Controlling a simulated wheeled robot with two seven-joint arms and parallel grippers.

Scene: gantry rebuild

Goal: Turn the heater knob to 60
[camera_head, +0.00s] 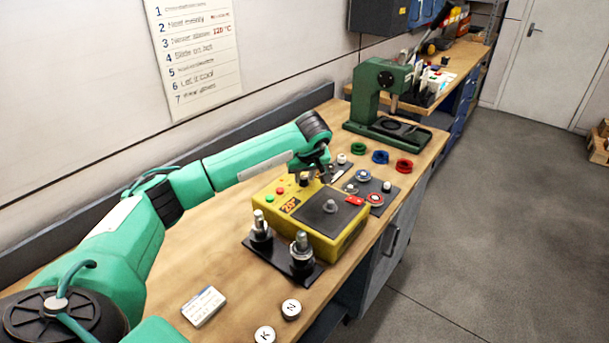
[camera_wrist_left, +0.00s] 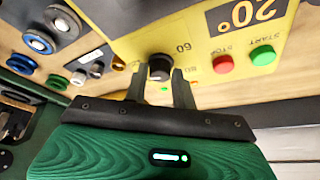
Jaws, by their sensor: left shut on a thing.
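The heater is a yellow box (camera_head: 322,243) on the bench, with a dark plate on top and a display reading 20° (camera_wrist_left: 242,15). Its knob (camera_wrist_left: 159,67) is small, round and dark. My left gripper (camera_wrist_left: 159,80) has one finger on each side of the knob and is shut on it. The printed 60 (camera_wrist_left: 183,47) shows beside the knob in the left wrist view; I cannot tell which mark the knob points at. In the head view my left gripper (camera_head: 308,175) reaches down over the box's far edge and mostly hides the knob. My right gripper is not in view.
A red stop button (camera_wrist_left: 223,65) and a green start button (camera_wrist_left: 263,55) sit near the knob. A black stand with two metal posts (camera_head: 300,252) is in front of the heater. A green press (camera_head: 378,98) and coloured rings (camera_head: 380,157) stand beyond.

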